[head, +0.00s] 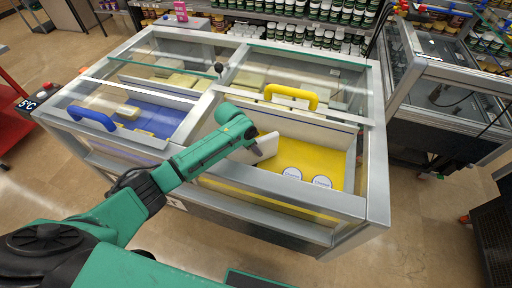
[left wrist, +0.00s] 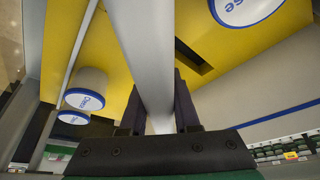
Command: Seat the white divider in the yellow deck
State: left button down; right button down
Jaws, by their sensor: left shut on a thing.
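The white divider (head: 264,147) is in the grip of my left gripper (head: 254,148), tilted, over the yellow deck (head: 300,156) in the right bay of the glass-topped case. In the left wrist view the divider (left wrist: 143,55) runs up between the two dark fingers of my left gripper (left wrist: 157,112). The yellow deck (left wrist: 60,45) lies beyond it, with a dark slot (left wrist: 194,57) to the right of the divider. The divider looks apart from that slot. My right gripper is not in view.
Two white-lidded tubs (head: 293,173) (head: 321,182) stand on the deck to the right of the divider. The case's metal frame (head: 290,198) and a yellow handle (head: 291,95) surround the bay. A blue deck (head: 150,118) is in the left bay.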

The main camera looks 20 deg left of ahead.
pick_arm(q)
jog(key=c, duration=0.6)
grip_release()
jog(key=shift+c, duration=0.2)
jog(key=b+v, duration=0.2)
jog(key=v, duration=0.2)
jog(key=shift+s+r, duration=0.1)
jog(key=shift+r, duration=0.05)
jog(key=b+v, duration=0.1)
jog(key=v, duration=0.8)
jog(key=shift+s+r+b, duration=0.15)
jog(key=shift+r+b, duration=0.05)
jog(key=shift+b, duration=0.15)
jog(key=shift+s+a+r, duration=0.1)
jog(key=shift+a+r, duration=0.05)
jog(key=shift+r, duration=0.25)
